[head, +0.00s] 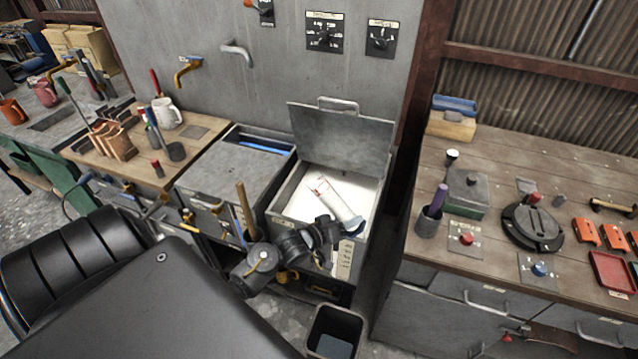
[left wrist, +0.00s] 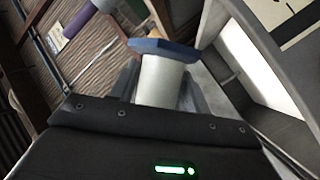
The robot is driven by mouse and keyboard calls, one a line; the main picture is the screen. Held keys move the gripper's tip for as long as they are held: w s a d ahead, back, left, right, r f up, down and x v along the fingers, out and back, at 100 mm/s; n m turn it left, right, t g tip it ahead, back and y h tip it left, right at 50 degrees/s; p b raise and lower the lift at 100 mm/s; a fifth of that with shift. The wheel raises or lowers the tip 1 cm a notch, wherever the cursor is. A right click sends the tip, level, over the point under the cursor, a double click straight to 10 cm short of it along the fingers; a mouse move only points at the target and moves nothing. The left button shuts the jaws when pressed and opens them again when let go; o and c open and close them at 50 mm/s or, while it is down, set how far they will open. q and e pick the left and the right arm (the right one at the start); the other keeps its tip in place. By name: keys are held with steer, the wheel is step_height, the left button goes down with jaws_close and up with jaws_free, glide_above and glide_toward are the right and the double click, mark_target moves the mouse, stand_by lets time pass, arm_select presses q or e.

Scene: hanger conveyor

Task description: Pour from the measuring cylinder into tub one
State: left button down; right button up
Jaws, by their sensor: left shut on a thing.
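The measuring cylinder (head: 338,202) is pale with red marks near its mouth and a blue foot. It lies steeply tilted, mouth toward the upper left, over the opening of a grey metal tub (head: 295,231) with its lid (head: 343,138) raised. My left gripper (head: 333,236) is shut on the cylinder near its foot. In the left wrist view the cylinder (left wrist: 160,82) sits between the fingers, its blue foot (left wrist: 163,47) toward the camera's far side. The tub's small label is not legible, so I cannot read whether it is tub one. I see no liquid stream. My right gripper is out of view.
A second grey tub (head: 222,168) with something blue at its back edge stands left of the open one. A black bin (head: 333,325) stands on the floor in front. A wooden workbench (head: 425,262) with several tools is at right, and a wall is behind.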

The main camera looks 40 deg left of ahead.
arm_select(q)
steer(key=shift+w+a+f+b, duration=0.3)
steer(key=shift+w+a+b, duration=0.15)
steer(key=shift+w, duration=0.2)
steer(key=shift+w+a+f+b, duration=0.25)
steer(key=shift+w+a+b, duration=0.1)
steer(key=shift+w+a, duration=0.25)
steer(key=shift+w+a+f+b, duration=0.15)
steer(key=shift+w+a+b, duration=0.1)
steer(key=shift+w, duration=0.1)
steer(key=shift+w+a+f+b, duration=0.1)
steer(key=shift+w+f+b, duration=0.1)
steer(key=shift+w, duration=0.1)
steer(key=shift+w+a, duration=0.1)
steer(key=shift+w, duration=0.05)
steer(key=shift+w+a+f+b, duration=0.3)
steer(key=shift+w+a+b, duration=0.1)
steer(key=shift+w+b, duration=0.15)
steer(key=shift+w+a+f+b, duration=0.25)
steer(key=shift+w+a+b, duration=0.15)
steer(key=shift+w+b, duration=0.1)
steer(key=shift+w+a+f+b, duration=0.25)
steer(key=shift+w+a+b, duration=0.15)
steer(key=shift+w, duration=0.15)
steer(key=shift+w+a+f, duration=0.1)
steer(key=shift+w+a, duration=0.1)
steer(key=shift+w, duration=0.05)
steer(key=shift+d+n, duration=0.15)
steer(key=shift+n, duration=0.15)
